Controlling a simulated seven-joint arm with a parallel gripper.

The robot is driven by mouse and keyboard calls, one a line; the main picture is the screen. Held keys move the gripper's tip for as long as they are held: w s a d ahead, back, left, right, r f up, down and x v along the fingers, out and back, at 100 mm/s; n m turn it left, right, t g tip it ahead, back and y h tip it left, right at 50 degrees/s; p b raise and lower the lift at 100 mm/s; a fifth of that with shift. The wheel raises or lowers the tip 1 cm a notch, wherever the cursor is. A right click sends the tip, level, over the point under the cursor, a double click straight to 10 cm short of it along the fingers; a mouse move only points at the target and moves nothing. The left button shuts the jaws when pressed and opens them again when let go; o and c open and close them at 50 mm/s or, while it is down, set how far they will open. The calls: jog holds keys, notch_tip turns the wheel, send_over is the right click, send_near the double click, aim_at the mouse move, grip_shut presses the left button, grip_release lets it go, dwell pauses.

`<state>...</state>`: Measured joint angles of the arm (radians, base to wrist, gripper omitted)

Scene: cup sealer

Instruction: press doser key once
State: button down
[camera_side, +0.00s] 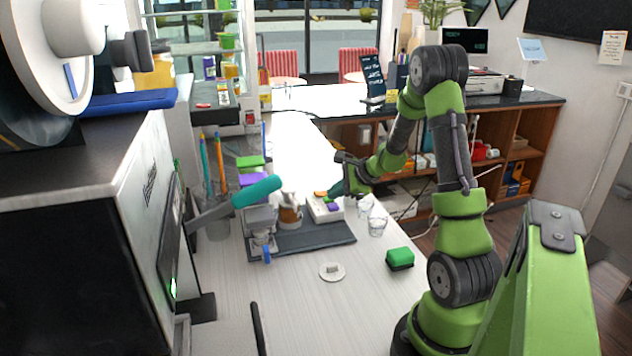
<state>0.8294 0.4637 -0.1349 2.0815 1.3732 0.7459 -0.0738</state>
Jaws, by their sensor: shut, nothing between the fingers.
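A small white box with coloured keys (318,212), likely the doser keypad, sits on the counter at the right end of the dark mat. An orange, a green and a purple patch show on its top; I cannot tell single keys or labels apart. My gripper (337,190) is shut and empty, pointing down just above or at the back right of this box. The fingertips are small and dark here, so I cannot tell whether they touch a key.
Two clear cups (377,227) stand right of the box. A machine with a teal handle (257,192) stands left on the dark mat (300,241). A green block (400,258) and a white disc (332,271) lie in front. The near counter is mostly clear.

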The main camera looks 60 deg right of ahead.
aim_at(336, 206)
jog(key=shift+r, duration=2.35)
dwell(0.6)
jog(key=s+a+r+n, duration=0.4)
jog(key=a+n, duration=0.4)
jog(key=a, duration=0.3)
jog(key=s+a+r+n+g+y, duration=0.1)
jog(key=s+a+r+n, duration=0.3)
jog(key=a+n, duration=0.3)
jog(key=s+a+r+n+g+y, duration=0.1)
jog(key=s+a+r+n, duration=0.3)
jog(key=a+n, duration=0.4)
jog(key=a, duration=0.7)
jog(key=shift+a+r+n, duration=0.2)
jog(key=shift+r+n, duration=0.1)
